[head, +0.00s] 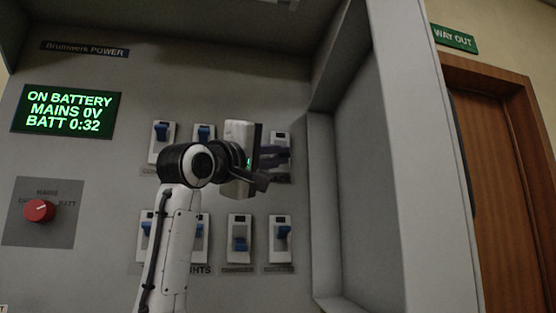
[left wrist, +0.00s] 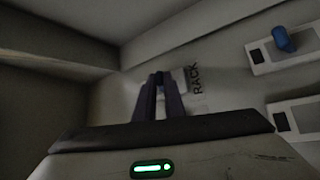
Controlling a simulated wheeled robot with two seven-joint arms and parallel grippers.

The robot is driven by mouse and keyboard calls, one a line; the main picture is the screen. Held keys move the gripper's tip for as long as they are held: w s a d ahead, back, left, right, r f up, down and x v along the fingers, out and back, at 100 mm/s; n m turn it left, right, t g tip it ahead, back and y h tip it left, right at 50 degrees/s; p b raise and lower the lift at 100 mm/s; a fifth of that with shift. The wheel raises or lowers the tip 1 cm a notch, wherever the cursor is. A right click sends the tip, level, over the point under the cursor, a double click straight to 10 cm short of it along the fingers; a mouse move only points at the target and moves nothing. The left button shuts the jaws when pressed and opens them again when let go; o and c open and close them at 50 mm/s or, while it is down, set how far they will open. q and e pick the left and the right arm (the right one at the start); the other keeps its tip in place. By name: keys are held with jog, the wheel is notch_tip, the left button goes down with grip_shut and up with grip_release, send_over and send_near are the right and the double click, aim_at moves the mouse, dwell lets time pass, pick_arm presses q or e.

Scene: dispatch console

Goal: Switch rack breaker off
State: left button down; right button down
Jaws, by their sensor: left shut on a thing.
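The rack breaker (head: 280,136) is the rightmost switch of the upper row in the head view, a pale plate partly covered by my gripper. My right gripper is in neither view.
A red rotary knob (head: 39,211) and a green display (head: 69,111) reading ON BATTERY are at left. The cabinet's side wall (head: 370,170) rises close on the right.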

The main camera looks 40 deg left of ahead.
pick_arm(q)
jog(key=shift+w+f+m, duration=0.1)
jog(key=shift+f+m, duration=0.15)
jog(key=shift+m, duration=0.05)
jog(key=c, duration=2.1)
grip_release()
jog(key=shift+r, duration=0.1)
jog(key=b+v, duration=0.2)
jog(key=v, duration=0.8)
jog(key=shift+f+b, duration=0.2)
jog(key=shift+b, duration=0.1)
jog(key=shift+f, duration=0.1)
